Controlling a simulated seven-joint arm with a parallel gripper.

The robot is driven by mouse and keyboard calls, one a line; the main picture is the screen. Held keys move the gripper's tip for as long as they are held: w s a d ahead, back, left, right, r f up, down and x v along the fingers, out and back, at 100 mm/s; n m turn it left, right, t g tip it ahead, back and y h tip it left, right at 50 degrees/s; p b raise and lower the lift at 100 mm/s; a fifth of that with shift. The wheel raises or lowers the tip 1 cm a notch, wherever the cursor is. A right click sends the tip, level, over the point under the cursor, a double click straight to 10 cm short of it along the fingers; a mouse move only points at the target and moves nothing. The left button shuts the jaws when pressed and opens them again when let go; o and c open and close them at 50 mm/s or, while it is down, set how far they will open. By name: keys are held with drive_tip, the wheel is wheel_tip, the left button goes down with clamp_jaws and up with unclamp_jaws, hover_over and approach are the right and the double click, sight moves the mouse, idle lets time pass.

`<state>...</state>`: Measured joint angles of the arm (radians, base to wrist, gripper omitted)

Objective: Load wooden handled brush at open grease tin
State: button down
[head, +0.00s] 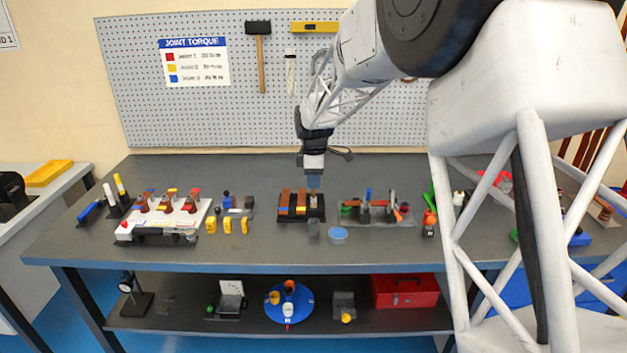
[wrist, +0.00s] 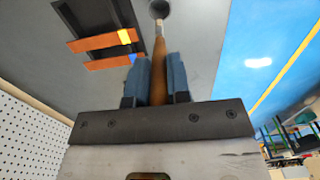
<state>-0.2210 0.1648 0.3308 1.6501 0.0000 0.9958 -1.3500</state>
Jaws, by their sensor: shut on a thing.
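My gripper (head: 314,182) points down over the bench, just behind the busbar tray's front edge in the head view. In the wrist view its two blue fingers (wrist: 159,80) are shut on the wooden handle (wrist: 159,62) of the brush. The brush's pale ferrule points away from the fingers to a dark round opening (wrist: 159,7) at the top edge. Whether the tip is inside it or above it, I cannot tell. In the head view a grey cup (head: 314,232) stands below my gripper. A round blue tin (head: 338,235), likely the grease tin, stands just right of it.
A dark tray with orange busbars (head: 292,203) lies close beside my gripper; busbars (wrist: 100,42) also show in the wrist view. A fixture with a clamp (head: 375,210) stands to the right. Yellow pieces (head: 240,226) stand left. The bench's front strip is mostly clear.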

drive_tip(key=s+d+f, duration=0.1)
drive_tip(key=s+d, duration=0.1)
drive_tip(key=d, duration=0.5)
drive_tip(key=shift+s+d+f, duration=0.2)
drive_tip(key=shift+s+d, duration=0.05)
drive_tip(key=shift+d, duration=0.1)
drive_tip(key=shift+f, duration=0.1)
drive_tip(key=shift+f, duration=2.9)
drive_tip(key=shift+f, duration=0.7)
idle(0.8)
drive_tip(key=shift+r, duration=0.2)
wheel_tip(320, 180, up, 7)
idle(1.1)
idle(0.3)
drive_tip(key=shift+w, duration=0.1)
